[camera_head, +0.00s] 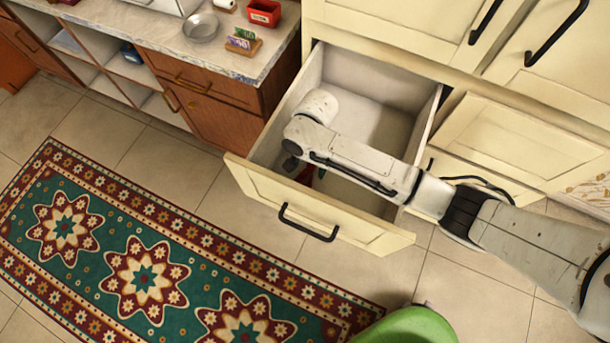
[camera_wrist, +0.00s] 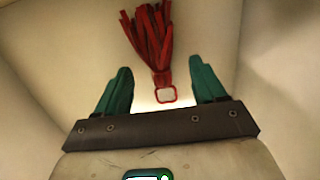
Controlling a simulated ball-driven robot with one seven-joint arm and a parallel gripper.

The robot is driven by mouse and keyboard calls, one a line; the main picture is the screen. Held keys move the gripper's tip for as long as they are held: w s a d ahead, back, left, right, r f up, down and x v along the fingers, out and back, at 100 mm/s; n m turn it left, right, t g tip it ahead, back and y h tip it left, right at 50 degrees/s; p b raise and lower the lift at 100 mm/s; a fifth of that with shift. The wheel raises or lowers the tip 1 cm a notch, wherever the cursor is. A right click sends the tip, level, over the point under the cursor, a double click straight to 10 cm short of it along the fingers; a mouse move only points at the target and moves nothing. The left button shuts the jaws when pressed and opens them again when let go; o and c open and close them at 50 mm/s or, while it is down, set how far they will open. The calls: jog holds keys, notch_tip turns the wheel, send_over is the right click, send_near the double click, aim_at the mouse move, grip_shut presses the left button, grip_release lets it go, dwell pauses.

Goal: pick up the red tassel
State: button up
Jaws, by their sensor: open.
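The red tassel (camera_wrist: 153,42) lies on the pale floor of an open drawer, in the wrist view at the top middle. Its strands point away from my gripper, and its square red-rimmed end (camera_wrist: 166,95) lies between the fingers in the picture. My gripper (camera_wrist: 162,85) has two teal fingers spread apart, one on each side of that end, with gaps on both sides. How far above it the fingers are, I cannot tell. In the head view my arm reaches into the cream drawer (camera_head: 350,226), and a bit of red (camera_head: 307,173) shows beneath it; the gripper is mostly hidden there.
The drawer's walls stand close around my gripper. A black handle (camera_head: 308,223) is on its front. A wooden counter (camera_head: 180,40) with a dish and small boxes stands at left. A patterned rug (camera_head: 150,215) and a green rounded object (camera_head: 410,327) are on the floor.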

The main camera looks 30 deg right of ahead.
aim_at(309, 169)
jog(key=shift+f, duration=0.75)
jog(key=shift+s, duration=0.1)
jog(key=shift+c, duration=0.3)
jog(key=c, duration=1.2)
jog(key=shift+o, duration=0.2)
notch_tip(309, 169, up, 10)
